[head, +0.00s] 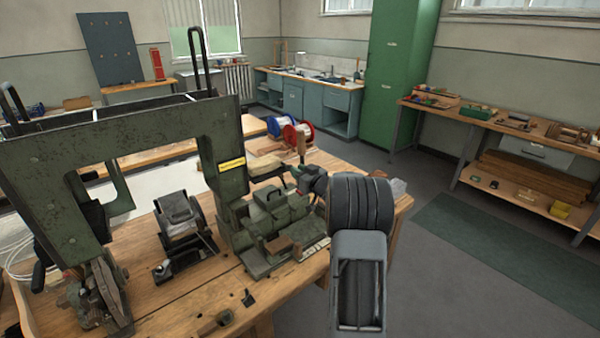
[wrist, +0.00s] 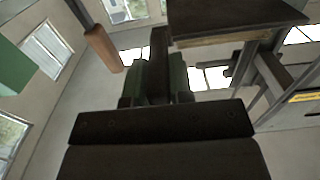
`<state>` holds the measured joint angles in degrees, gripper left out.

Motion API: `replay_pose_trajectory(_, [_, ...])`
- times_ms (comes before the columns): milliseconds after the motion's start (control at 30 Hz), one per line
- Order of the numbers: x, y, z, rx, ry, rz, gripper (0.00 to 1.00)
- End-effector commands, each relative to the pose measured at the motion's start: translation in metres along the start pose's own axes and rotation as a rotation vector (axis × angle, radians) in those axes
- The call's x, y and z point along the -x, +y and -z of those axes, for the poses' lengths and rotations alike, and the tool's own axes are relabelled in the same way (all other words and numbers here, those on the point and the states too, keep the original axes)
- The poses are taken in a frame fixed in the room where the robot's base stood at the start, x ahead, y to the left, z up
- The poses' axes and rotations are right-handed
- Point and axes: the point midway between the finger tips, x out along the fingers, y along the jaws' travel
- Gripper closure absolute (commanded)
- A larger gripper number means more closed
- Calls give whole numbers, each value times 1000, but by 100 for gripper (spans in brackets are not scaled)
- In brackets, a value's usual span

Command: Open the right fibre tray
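The right fibre tray (head: 270,172) appears to be the dark shelf with tan fibre, right of the machine's yellow label in the head view. In the wrist view a dark tray-like slab (wrist: 240,15) with a tan edge is at the top. My gripper (head: 293,172) is at the tray's right side, partly hidden by its own wrist. In the wrist view my gripper's (wrist: 160,68) two green fingers stand apart, on either side of a dark upright bar (wrist: 159,50). I cannot tell whether they press on it. I cannot see any opening of the tray.
The green machine (head: 232,185) stands on the wooden bench (head: 190,292), its frame close left of my gripper. A wooden handle (head: 301,147) stands upright just behind; it also shows in the wrist view (wrist: 102,47). Red and blue spools (head: 298,136) lie beyond. Floor (head: 430,280) at right is clear.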

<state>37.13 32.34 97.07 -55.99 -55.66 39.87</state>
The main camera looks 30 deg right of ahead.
Motion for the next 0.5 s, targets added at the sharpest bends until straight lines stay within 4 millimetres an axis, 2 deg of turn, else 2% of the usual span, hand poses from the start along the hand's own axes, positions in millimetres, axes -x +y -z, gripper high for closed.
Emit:
replay_pose_trajectory(33, [1,2,2,2,3,-5,75])
replay_pose_trajectory(233, [0,1,1,1,2,-3,56])
replay_pose_trajectory(500, [1,0,1,1,2,-1,55])
